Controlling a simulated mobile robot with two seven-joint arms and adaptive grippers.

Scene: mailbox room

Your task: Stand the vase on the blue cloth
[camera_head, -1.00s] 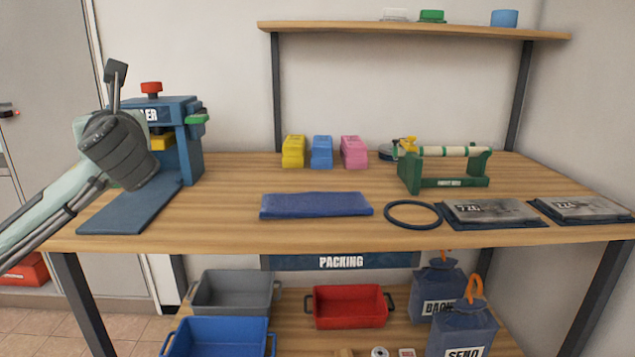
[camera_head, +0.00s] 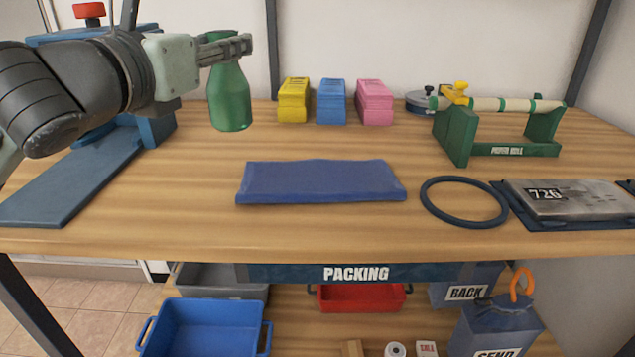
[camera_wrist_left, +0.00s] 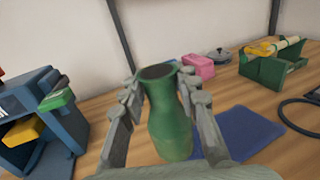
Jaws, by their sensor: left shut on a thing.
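The green vase (camera_head: 229,98) is upright in the grip of my left gripper (camera_head: 228,46), which is shut around its neck. In the left wrist view the vase (camera_wrist_left: 170,125) stands between the two fingers, its dark open mouth toward the camera. The blue cloth (camera_head: 320,181) lies folded flat on the wooden table, to the right of and nearer than the vase. The cloth (camera_wrist_left: 240,132) also shows in the left wrist view, beyond the vase. Whether the vase's base touches the table I cannot tell. My right gripper is in neither view.
Yellow (camera_head: 293,100), blue (camera_head: 331,101) and pink (camera_head: 374,102) stacks stand behind the cloth. A dark ring (camera_head: 464,202) lies to its right, near a green roll holder (camera_head: 500,130). The blue press (camera_head: 75,180) stands at left. Table around the cloth is bare.

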